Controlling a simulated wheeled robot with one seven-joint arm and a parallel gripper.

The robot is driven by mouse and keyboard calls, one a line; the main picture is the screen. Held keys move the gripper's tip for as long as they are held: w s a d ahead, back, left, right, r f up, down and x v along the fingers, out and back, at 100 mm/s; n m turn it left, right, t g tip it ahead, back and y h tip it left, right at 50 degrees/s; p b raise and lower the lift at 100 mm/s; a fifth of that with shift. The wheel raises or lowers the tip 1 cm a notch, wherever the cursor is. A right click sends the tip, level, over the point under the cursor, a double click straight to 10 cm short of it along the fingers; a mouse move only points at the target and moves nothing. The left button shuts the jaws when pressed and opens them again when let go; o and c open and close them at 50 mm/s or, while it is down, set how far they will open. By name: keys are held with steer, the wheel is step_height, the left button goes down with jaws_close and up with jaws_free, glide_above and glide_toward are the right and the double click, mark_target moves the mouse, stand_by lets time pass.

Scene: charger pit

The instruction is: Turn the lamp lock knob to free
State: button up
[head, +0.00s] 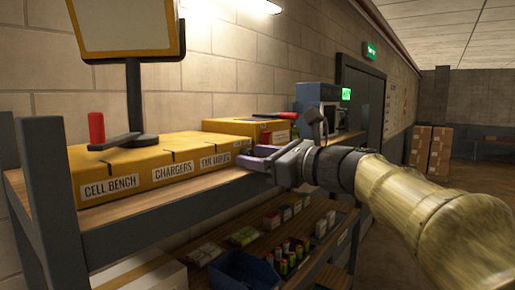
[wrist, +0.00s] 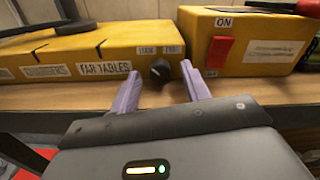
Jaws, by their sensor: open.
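The lamp lock knob (wrist: 159,73) is a small dark round knob on the front face of the yellow cell bench box (wrist: 100,54), under two small white labels too blurred to read surely. A pale mark shows on the knob, but I cannot tell which label it points to. My gripper (wrist: 161,78) is open, with its purple fingers on either side of the knob; contact cannot be made out. In the head view my gripper (head: 250,157) is at the right end of the box (head: 130,172) and the knob is hidden. The lamp (head: 128,26) stands on a dark post.
A second yellow box (wrist: 243,45) with a red switch (wrist: 219,51) and an ON label is right of the knob. The wooden shelf edge (wrist: 50,96) runs below. A red-handled lever (head: 97,128) stands on the box. A lower shelf holds a blue bin (head: 243,274) and small goods.

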steer(key=shift+a, duration=0.1)
steer(key=c, duration=1)
steer(key=shift+m+b, duration=0.5)
steer(key=shift+m, duration=1.8)
steer(key=o, duration=1)
steer(key=b+v, duration=0.6)
steer(key=v, duration=1.1)
steer(key=shift+b, duration=0.3)
